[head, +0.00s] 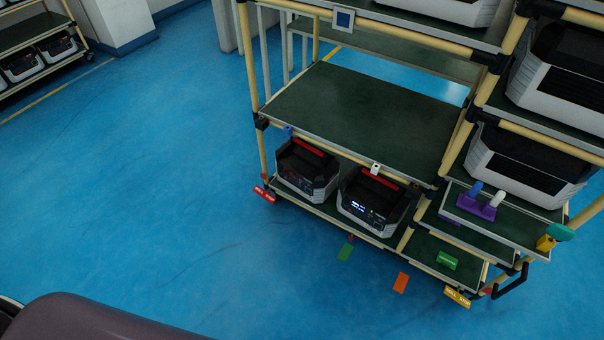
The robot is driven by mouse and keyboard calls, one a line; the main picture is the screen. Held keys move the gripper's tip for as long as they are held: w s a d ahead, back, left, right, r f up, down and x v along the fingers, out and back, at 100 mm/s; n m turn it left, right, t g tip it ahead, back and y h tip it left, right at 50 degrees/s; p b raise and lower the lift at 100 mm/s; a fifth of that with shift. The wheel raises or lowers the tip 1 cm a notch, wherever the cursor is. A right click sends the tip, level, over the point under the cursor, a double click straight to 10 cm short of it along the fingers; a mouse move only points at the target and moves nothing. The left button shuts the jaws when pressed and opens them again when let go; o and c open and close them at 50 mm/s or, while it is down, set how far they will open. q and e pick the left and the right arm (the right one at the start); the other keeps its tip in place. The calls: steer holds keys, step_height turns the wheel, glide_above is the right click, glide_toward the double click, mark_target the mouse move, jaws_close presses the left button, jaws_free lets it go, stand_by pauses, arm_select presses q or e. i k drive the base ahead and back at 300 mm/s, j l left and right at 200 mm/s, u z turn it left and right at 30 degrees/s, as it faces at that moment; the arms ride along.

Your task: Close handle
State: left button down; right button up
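The task does not say which handle is meant, and several handle-like parts show on the rack in the head view. A black U-shaped handle (511,281) sticks out at the rack's lower right corner. Two black-and-grey units stand on the low shelf, a left unit (306,172) and a right unit (369,203) with a lit display. Each has a red bar along its top edge, a left red bar (308,147) and a right red bar (380,180). Neither of my grippers is in view.
The rack's middle green shelf (365,112) is empty. A purple holder (478,205) stands on a right shelf, a green block (447,260) below it. A red label (264,194) and a yellow "ROLL STOP" label (457,297) sit low. Blue floor (150,200) is clear leftward.

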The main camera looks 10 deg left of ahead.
mark_target(293, 138)
steer(key=u, duration=0.7)
steer(key=i+j+u, duration=0.15)
steer(key=i+u, duration=0.75)
steer(key=i+l+u, duration=0.2)
steer(key=i+u, duration=0.2)
steer(key=i, duration=0.15)
steer(key=i+j, duration=0.1)
steer(key=i, duration=0.85)
steer(key=i+j+z, duration=0.1)
steer(key=i, duration=0.8)
steer(key=i+z, duration=0.45)
steer(key=i+j+z, duration=0.1)
steer(key=i+z, duration=0.35)
steer(key=i+j+z, duration=0.25)
steer(key=i+z, duration=0.2)
steer(key=z, duration=2.1)
